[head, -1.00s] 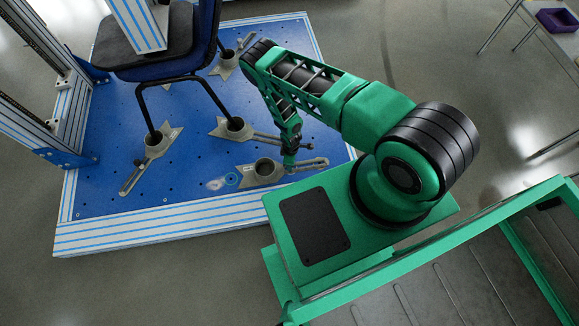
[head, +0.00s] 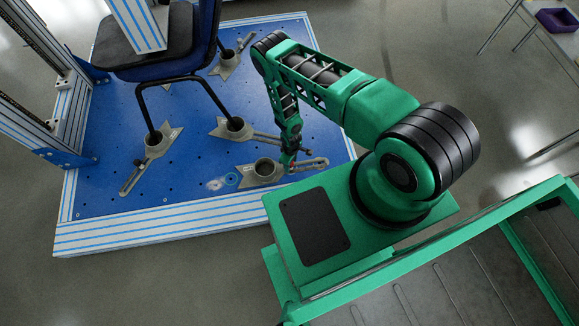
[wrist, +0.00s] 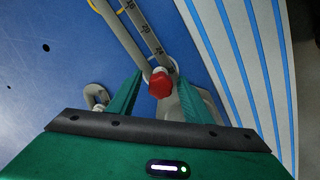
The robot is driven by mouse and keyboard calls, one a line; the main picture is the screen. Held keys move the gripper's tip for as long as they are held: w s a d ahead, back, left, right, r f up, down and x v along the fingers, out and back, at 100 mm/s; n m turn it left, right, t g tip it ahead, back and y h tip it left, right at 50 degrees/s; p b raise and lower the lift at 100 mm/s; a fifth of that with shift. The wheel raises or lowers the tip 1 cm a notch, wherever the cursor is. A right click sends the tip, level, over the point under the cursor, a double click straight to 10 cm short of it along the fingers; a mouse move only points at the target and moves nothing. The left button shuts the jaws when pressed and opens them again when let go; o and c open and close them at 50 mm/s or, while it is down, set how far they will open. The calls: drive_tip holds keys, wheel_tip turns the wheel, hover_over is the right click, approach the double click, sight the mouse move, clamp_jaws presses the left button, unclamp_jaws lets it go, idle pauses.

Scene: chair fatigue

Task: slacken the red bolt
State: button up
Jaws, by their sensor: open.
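The red bolt (wrist: 160,84) shows in the wrist view on the slotted arm of a grey clamp (wrist: 138,30). It lies between the two fingers of my gripper (wrist: 155,85), which are apart with a gap on both sides of the bolt. In the head view my gripper (head: 289,165) points down over the slotted arm of the front grey clamp (head: 262,172). A small red spot shows by the fingertips there; the bolt is mostly hidden by the gripper. I cannot tell how far the fingertips are above the clamp.
The blue base plate (head: 110,190) has a striped front edge (head: 150,228). A chair (head: 150,62) stands on it, its legs in other grey clamps (head: 235,128). Metal frame posts (head: 35,130) rise at the left. Bare plate lies left of the front clamp.

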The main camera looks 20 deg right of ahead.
drive_tip(key=m, duration=0.4)
idle(0.4)
drive_tip(key=shift+m, duration=2)
